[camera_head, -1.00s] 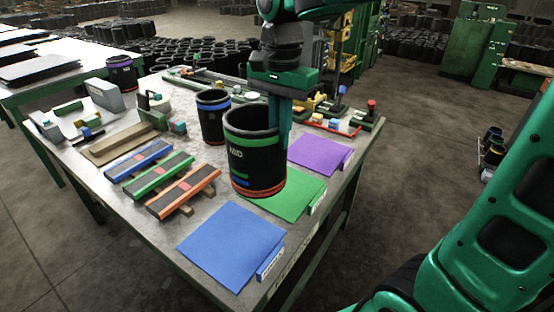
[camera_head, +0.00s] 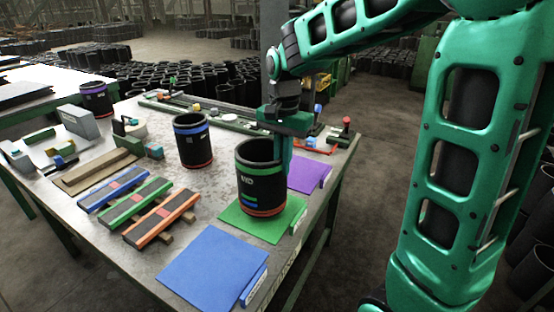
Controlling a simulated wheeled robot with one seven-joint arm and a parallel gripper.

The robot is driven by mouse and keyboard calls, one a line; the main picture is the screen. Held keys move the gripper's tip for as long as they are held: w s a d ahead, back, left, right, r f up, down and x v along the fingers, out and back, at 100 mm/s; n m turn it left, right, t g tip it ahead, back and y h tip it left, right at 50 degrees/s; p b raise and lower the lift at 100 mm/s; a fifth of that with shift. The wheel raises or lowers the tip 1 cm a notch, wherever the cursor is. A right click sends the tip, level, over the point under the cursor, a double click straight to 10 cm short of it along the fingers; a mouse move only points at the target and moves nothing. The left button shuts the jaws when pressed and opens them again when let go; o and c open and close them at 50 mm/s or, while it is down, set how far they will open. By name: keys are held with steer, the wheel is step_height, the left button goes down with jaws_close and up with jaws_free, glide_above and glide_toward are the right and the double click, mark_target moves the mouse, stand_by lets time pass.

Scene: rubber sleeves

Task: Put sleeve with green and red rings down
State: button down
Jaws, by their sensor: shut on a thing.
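The black sleeve with green and red rings (camera_head: 262,185) is upright over the green mat (camera_head: 233,218). Its red-ringed base appears to be on or just above the mat; I cannot tell whether it touches. My gripper (camera_head: 284,160) comes from above and is shut on the sleeve's right wall. One finger shows outside that wall; the other is hidden.
A sleeve with blue and red rings (camera_head: 193,141) stands behind to the left. A blue mat (camera_head: 214,266) lies bare in front, and a purple mat (camera_head: 305,173) lies behind. Coloured strips (camera_head: 136,202) lie left. A purple-ringed sleeve (camera_head: 96,98) stands at the far left.

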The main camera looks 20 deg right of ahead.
steer(key=shift+f, duration=1.2)
steer(key=c, duration=1.9)
jaws_free()
steer(key=shift+f, duration=0.1)
step_height(320, 180, up, 12)
steer(key=shift+r, duration=0.1)
steer(key=s+d+f+n, duration=0.1)
steer(key=s+d+f, duration=0.3)
steer(key=s, duration=0.4)
steer(key=s+d+f+n, duration=0.2)
steer(key=s+d+f, duration=0.2)
steer(key=s, duration=0.5)
steer(key=s+d+f+n, duration=0.1)
steer(key=s+d+f, duration=0.3)
steer(key=s, duration=0.5)
steer(key=shift+s+d+f, duration=0.1)
steer(key=shift+d+f, duration=0.05)
steer(key=shift+f, duration=0.05)
